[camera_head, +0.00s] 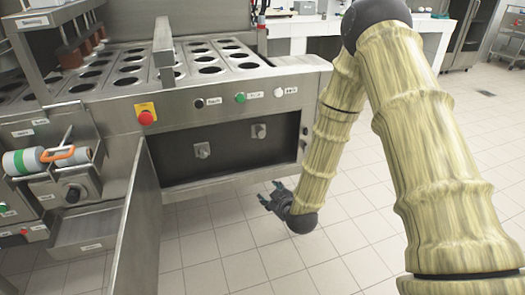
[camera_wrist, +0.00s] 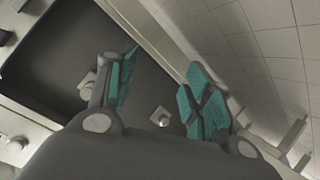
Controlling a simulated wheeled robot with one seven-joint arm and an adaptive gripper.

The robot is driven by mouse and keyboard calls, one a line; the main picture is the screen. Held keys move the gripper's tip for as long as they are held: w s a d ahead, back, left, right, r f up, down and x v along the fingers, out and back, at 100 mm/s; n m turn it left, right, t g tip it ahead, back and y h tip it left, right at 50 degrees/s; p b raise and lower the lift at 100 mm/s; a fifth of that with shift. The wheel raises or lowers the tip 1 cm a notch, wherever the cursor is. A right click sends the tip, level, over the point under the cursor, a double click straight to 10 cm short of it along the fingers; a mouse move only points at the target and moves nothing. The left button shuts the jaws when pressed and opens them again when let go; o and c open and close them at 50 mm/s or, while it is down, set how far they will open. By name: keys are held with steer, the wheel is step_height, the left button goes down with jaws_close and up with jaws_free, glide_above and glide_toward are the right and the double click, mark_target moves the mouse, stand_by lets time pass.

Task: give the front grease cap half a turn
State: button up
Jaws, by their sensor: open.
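My gripper (camera_head: 270,196) is open and empty, low in front of the filler's dark recess (camera_head: 225,155) and apart from it. In the wrist view its two green-padded fingers (camera_wrist: 160,95) are spread. Two light metal fittings sit on the recess's back wall: a left one (camera_head: 202,150) and a right one (camera_head: 259,131), each with a small protruding grip. They look like the grease caps, but I cannot tell which is the front one. In the wrist view one fitting (camera_wrist: 160,117) shows between the fingers, farther off; another (camera_wrist: 86,84) is partly hidden by the left finger.
A red stop button (camera_head: 146,118), a green button (camera_head: 240,98) and other controls line the panel above the recess. An open metal door (camera_head: 138,215) juts out at the recess's left. A cylinder with an orange clamp (camera_head: 58,155) lies at far left. The tiled floor is clear.

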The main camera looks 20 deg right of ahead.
mark_target(262, 136)
steer(key=w+d+r+n+t+b, duration=0.3)
steer(key=w+r+t+b, duration=0.3)
steer(key=w+r, duration=0.4)
steer(key=shift+g+h, duration=0.3)
steer(key=shift+g, duration=0.1)
steer(key=w+b, duration=0.1)
steer(key=w, duration=0.6)
steer(key=w+b, duration=0.1)
steer(key=w, duration=0.2)
steer(key=shift+w+a+r+b, duration=0.1)
steer(key=shift+w+r+b, duration=0.2)
steer(key=shift+w, duration=0.1)
steer(key=c, duration=1)
